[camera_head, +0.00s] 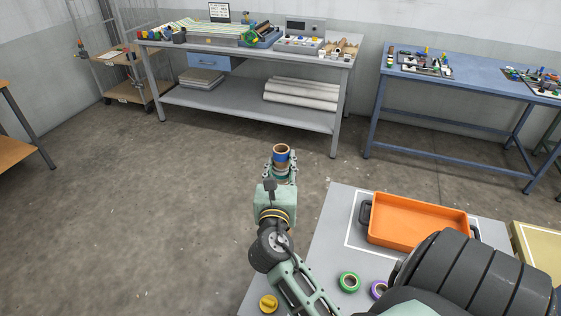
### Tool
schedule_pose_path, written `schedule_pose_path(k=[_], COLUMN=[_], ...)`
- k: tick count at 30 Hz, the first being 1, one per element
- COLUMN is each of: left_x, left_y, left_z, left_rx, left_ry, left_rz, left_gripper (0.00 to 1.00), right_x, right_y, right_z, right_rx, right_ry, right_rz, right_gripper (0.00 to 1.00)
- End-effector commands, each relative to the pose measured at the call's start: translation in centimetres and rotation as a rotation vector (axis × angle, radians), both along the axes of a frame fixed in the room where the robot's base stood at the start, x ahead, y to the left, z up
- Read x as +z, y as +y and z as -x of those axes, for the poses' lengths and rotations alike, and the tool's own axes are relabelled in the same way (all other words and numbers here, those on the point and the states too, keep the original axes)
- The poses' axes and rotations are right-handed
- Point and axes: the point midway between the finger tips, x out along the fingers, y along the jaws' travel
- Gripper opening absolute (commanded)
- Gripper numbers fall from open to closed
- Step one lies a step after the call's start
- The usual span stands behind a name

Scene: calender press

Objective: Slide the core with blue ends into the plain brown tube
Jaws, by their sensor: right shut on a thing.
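My right gripper (281,172) is out over the floor beyond the near grey table, pointing away from me. It is shut on a short hollow core (281,157) with a blue band at its end and a brown, open mouth. The core stands roughly upright in the picture; its lower part is hidden by the fingers. Several small brown tubes or rolls (345,47) lie at the right end of the far grey workbench. They are too small to tell which is the plain brown tube. My left gripper is not in view.
The far workbench (185,44) carries a machine, a control box (303,43) and coloured parts. A blue table (480,75) with parts stands right. An orange tray (415,222), a green ring (349,282) and a purple ring (378,290) are on the near table (325,255). The floor between is clear.

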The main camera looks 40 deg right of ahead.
Motion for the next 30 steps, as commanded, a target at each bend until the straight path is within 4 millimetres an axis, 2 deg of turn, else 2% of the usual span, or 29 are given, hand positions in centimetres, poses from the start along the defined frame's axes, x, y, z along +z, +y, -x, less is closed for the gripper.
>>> schedule_pose_path(k=[24, 30], left_x=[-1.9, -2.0], left_y=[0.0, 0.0], left_z=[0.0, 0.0], left_rx=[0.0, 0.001], left_ry=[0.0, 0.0], left_rz=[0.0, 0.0], left_gripper=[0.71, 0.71], right_x=[-3.2, -3.4], right_y=[0.0, 0.0], right_z=[0.0, 0.0], right_rx=[0.0, 0.0], right_ry=[0.001, 0.0], right_rz=[0.001, 0.0], right_gripper=[0.05, 0.06])
